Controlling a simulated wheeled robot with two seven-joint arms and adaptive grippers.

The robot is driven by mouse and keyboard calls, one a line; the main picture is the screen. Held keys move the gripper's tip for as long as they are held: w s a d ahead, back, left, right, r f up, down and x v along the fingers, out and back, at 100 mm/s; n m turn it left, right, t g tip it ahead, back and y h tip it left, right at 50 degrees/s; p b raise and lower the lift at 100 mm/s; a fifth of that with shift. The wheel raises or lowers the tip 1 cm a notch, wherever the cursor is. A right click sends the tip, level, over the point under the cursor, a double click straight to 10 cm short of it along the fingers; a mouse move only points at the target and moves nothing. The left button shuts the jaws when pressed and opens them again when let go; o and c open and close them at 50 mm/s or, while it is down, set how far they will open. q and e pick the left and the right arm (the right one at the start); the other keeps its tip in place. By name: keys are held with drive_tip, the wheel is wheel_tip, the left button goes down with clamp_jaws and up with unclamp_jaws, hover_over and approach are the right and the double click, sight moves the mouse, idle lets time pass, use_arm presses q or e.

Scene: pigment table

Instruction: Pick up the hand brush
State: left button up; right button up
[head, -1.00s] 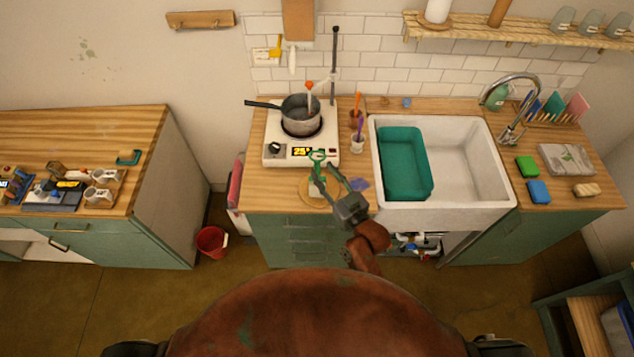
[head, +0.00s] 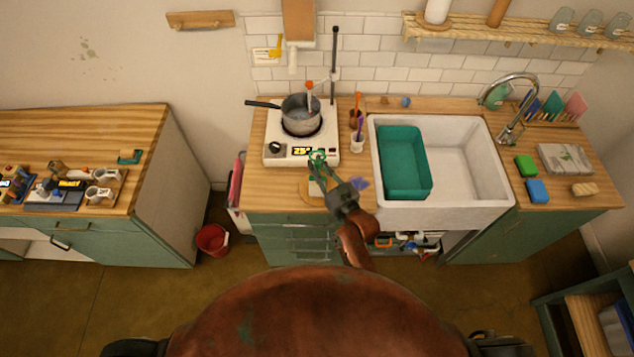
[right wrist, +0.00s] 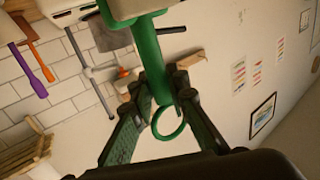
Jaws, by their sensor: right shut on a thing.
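The hand brush has a green handle (right wrist: 150,55) ending in a ring, and a pale block at its other end, cut off by the top edge of the right wrist view. In the head view this gripper (head: 322,173) covers much of the brush. Whether the brush touches the counter is not clear. My left gripper is out of view.
A pot (head: 300,115) stands on the hotplate (head: 275,157) just behind. A cup with purple and orange tools (head: 357,143) is to the right, beside the sink (head: 463,213) with its teal basin (head: 404,194).

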sight(317, 161)
drive_tip(key=shift+r, duration=0.1)
clamp_jaws()
drive_tip(key=shift+r, duration=0.4)
wheel_tip(317, 161, up, 3)
drive_tip(key=shift+s+f+b, duration=0.15)
drive_tip(key=shift+b, duration=0.15)
drive_tip(key=s+r, duration=0.9)
drive_tip(key=s, duration=0.4)
drive_tip(key=shift+s+r+b, duration=0.2)
drive_tip(key=shift+s+b, duration=0.15)
